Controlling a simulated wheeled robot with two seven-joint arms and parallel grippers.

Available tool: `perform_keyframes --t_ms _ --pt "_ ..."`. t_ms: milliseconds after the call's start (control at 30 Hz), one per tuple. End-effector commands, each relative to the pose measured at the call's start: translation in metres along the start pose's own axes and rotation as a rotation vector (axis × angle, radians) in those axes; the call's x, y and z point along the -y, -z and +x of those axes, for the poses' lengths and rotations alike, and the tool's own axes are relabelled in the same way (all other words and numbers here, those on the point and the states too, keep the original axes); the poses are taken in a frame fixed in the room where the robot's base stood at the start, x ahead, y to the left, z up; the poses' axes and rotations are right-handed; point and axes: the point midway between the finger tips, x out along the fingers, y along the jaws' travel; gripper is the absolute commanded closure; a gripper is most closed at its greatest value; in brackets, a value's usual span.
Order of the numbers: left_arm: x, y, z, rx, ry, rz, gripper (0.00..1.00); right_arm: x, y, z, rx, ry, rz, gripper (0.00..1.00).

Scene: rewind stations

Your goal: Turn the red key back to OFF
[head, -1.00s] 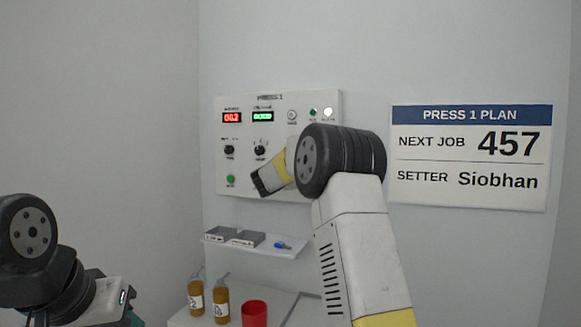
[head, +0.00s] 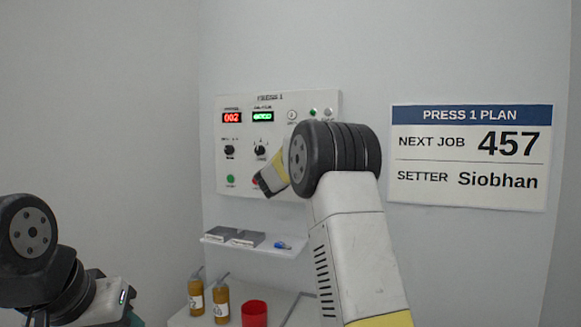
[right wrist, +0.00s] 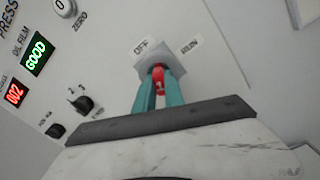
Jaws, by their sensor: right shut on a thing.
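The red key (right wrist: 158,80) sits in a grey square plate (right wrist: 152,62) on the white press panel. In the right wrist view my right gripper (right wrist: 158,92) is shut on the key, with a teal finger on each side of it. The OFF label (right wrist: 144,45) is at the plate's upper left; a second label (right wrist: 189,46), too blurred to read, is at its upper right. I cannot tell which label the key points to. In the head view my right arm hides the key on the panel (head: 243,195). My left arm shows at the lower left; its gripper is out of view.
The panel has a red display (head: 232,117), a green display (head: 263,116), black knobs and a green button (head: 231,179). Below, a shelf (head: 290,252) holds grey trays and a blue item. Bottles and a red cup (head: 254,313) stand lower down. A plan sign (head: 470,157) hangs right.

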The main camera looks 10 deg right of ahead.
Motion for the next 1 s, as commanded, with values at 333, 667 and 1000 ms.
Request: perform_keyframes --t_ms 333,667,1000 --pt "0.0 0.0 0.0 0.0 0.0 0.0 0.61 0.0013 0.0022 0.0001 -0.006 0.001 -0.05 1.0" --pt "0.0 0.0 0.0 0.0 0.0 0.0 0.61 0.0012 0.0008 -0.0003 -0.019 -0.009 -0.424 1.0" --pt "0.0 0.0 0.0 0.0 0.0 0.0 0.61 0.0015 -0.0004 0.0001 -0.022 -0.012 -0.539 0.61"
